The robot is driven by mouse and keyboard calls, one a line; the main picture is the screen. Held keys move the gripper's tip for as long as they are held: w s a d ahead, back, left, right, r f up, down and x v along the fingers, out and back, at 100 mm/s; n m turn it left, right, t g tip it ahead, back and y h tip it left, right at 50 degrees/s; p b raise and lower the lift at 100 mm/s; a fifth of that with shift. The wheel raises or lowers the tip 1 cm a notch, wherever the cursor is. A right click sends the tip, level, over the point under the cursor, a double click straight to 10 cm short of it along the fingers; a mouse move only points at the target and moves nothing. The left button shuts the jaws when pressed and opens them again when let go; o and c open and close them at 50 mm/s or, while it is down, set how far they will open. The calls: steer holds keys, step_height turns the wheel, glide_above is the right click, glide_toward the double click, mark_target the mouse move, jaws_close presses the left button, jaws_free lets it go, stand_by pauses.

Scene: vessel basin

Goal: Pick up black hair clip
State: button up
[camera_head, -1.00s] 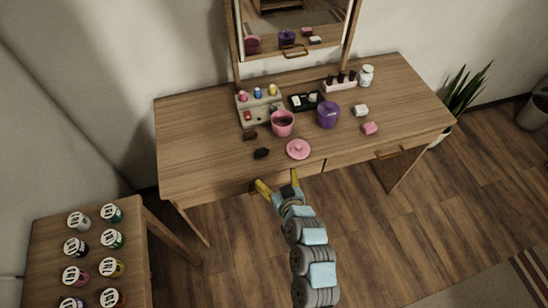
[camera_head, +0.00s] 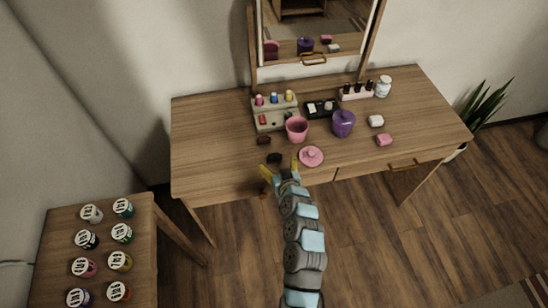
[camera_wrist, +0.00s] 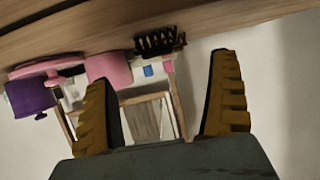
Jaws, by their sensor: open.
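The black hair clip (camera_head: 274,158) lies near the front edge of the wooden dressing table (camera_head: 215,150), left of a pink lid. In the wrist view, where the table is at the top, the toothed black clip (camera_wrist: 160,41) shows beyond and between my fingertips. My gripper (camera_head: 281,168) is open and empty at the table's front edge, just in front of the clip. Its two yellow fingers stand apart in the wrist view (camera_wrist: 163,75), with nothing between them. A small brown clip-like item (camera_head: 263,140) lies behind the black clip.
The pink lid (camera_head: 311,156) is close to my right finger. A pink cup (camera_head: 297,130), a purple pot (camera_head: 343,123) and a cosmetics tray (camera_head: 270,120) stand behind. The table's left part is clear. A side table (camera_head: 150,250) with several jars stands front left.

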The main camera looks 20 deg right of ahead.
mark_target(275, 158)
steer(key=shift+w+d+f, duration=0.1)
steer(key=shift+w+f, duration=0.05)
steer(key=shift+w, duration=0.5)
steer(key=shift+w+f, duration=0.55)
steer(key=shift+w, duration=0.05)
steer(key=shift+x, duration=1.8)
steer(key=shift+d, duration=0.1)
steer(key=c, duration=1)
